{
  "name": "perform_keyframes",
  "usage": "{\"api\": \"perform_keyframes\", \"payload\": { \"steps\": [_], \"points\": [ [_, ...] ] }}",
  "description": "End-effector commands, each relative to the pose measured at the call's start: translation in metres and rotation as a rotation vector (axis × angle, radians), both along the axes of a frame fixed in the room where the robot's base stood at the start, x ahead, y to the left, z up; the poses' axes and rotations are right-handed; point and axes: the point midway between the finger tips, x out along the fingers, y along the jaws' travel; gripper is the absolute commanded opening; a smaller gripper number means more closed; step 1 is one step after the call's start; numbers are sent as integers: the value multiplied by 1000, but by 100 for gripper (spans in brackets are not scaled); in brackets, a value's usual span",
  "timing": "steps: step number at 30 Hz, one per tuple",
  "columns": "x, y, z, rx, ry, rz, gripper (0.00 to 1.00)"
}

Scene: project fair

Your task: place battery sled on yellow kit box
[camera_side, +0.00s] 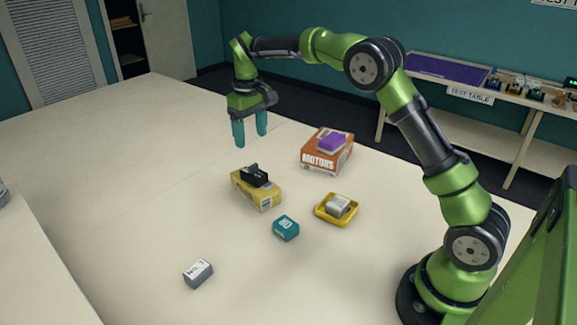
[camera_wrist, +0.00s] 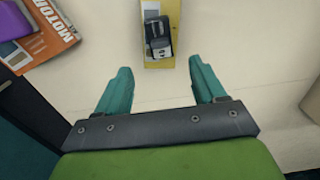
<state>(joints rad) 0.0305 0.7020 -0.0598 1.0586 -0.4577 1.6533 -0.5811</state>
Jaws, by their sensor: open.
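A yellow kit box (camera_side: 262,197) lies flat on the table near the middle. A black battery sled (camera_side: 256,175) rests on top of it; both also show at the top of the wrist view, the sled (camera_wrist: 158,38) on the box (camera_wrist: 173,12). My gripper (camera_side: 250,142) has teal fingers, spread apart and empty. It hangs above the table, behind the box in the side view and clear of the sled. In the wrist view the sled lies beyond the gap between my fingertips (camera_wrist: 160,75).
An orange MOTORS box (camera_side: 312,160) with a purple block (camera_side: 331,141) on top stands right of the kit box. A yellow tray (camera_side: 322,212) with a pale block (camera_side: 339,206), a teal box (camera_side: 286,228) and a grey block (camera_side: 198,273) are in front.

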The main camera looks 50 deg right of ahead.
Motion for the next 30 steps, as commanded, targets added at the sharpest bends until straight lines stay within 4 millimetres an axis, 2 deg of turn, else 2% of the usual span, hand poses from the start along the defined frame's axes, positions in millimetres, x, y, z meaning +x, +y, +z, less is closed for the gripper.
{"api": "perform_keyframes", "payload": {
  "steps": [5,8,12,15,18,24,27,30],
  "points": [
    [-9,3,21,7,-25,-9,70],
    [-29,9,46,24,-75,-30,70],
    [-76,21,84,64,-177,-77,70],
    [-115,31,102,98,-254,-116,70],
    [-156,41,112,134,-329,-158,70],
    [-234,57,105,211,-471,-248,70],
    [-263,61,93,243,-526,-288,70],
    [-282,64,81,267,-563,-317,70]
  ]
}}
